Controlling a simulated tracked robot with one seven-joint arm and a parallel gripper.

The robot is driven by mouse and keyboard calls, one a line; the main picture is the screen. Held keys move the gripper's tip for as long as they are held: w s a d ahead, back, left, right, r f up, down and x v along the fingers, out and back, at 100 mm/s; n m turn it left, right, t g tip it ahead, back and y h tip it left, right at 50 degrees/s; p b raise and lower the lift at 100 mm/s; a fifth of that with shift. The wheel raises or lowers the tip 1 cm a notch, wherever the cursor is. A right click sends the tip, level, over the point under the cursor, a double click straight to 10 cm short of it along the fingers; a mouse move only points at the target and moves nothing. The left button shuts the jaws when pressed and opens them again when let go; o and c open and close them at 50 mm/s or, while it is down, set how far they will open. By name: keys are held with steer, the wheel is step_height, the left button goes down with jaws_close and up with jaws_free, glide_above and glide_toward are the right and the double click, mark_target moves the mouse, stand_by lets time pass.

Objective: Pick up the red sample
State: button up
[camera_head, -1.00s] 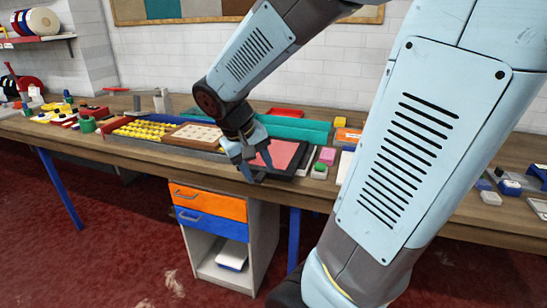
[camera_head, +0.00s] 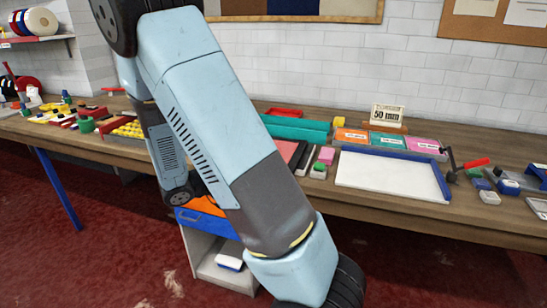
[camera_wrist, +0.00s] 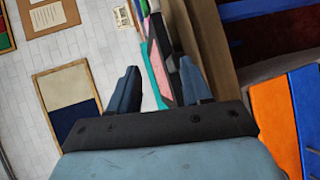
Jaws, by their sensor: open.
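A flat pinkish-red piece (camera_head: 287,150), which looks like the red sample, lies in a dark tray or frame on the bench. In the head view my arm covers much of it. It also shows in the wrist view as a pink patch (camera_wrist: 165,78) between and beyond my fingers. My gripper (camera_wrist: 158,78) is open and empty, with its fingers apart and clear of the piece. In the head view the gripper is hidden behind my own arm.
A teal block (camera_head: 295,128) and a red tray (camera_head: 285,113) lie behind the piece. A white blue-edged board (camera_head: 390,174) and colored cards (camera_head: 387,140) are to the right. A drawer unit (camera_head: 210,222) stands below the bench. My arm hides part of the bench.

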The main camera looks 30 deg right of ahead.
steer(key=w+a+f+n+t+h, duration=0.2)
steer(key=w+a+f+n+t, duration=0.1)
steer(key=w+f+t, duration=0.2)
steer(key=x, duration=0.8)
steer(key=s+r+x, duration=0.1)
steer(key=x, duration=0.4)
steer(key=shift+d, duration=0.2)
steer(key=shift+w+d, duration=0.3)
steer(key=shift+d, duration=0.3)
jaws_close()
